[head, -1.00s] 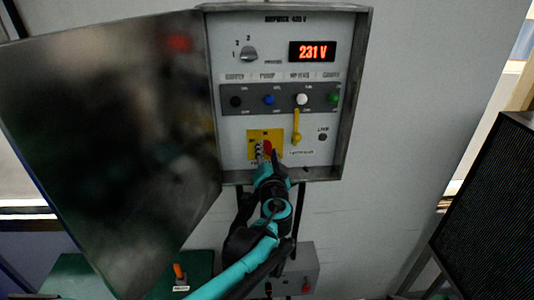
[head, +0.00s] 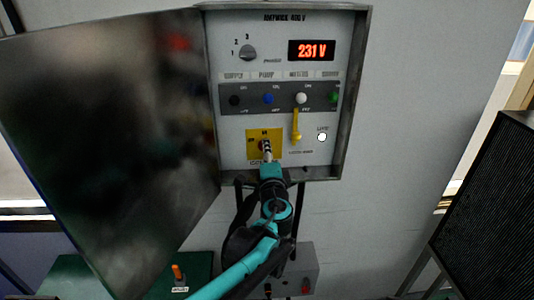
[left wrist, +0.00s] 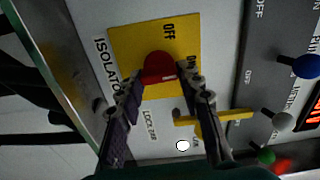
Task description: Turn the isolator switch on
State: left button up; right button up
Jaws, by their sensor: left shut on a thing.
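The isolator switch is a red knob (left wrist: 160,67) on a yellow plate (left wrist: 140,42) marked OFF and ON, low on the left of the open panel. In the head view the knob is mostly hidden behind my gripper, and the yellow plate (head: 251,137) shows around it. My left gripper (head: 267,150) comes up from below and is shut on the red knob. In the left wrist view the gripper's two fingers (left wrist: 165,88) reach the knob from either side. A round lamp (head: 322,137) to the right glows white. My right gripper is in neither view.
A yellow lever (head: 296,124) hangs close to the right of the isolator. Above are a row of coloured knobs, a rotary selector (head: 248,52) and a red display (head: 312,50) reading 231 V. The open cabinet door (head: 110,140) stands to the left.

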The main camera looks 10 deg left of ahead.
pick_arm(q)
jog(key=shift+m, duration=0.5)
jog(key=o, duration=1.2)
jog(key=shift+c, duration=0.2)
jog(key=v, duration=1.2)
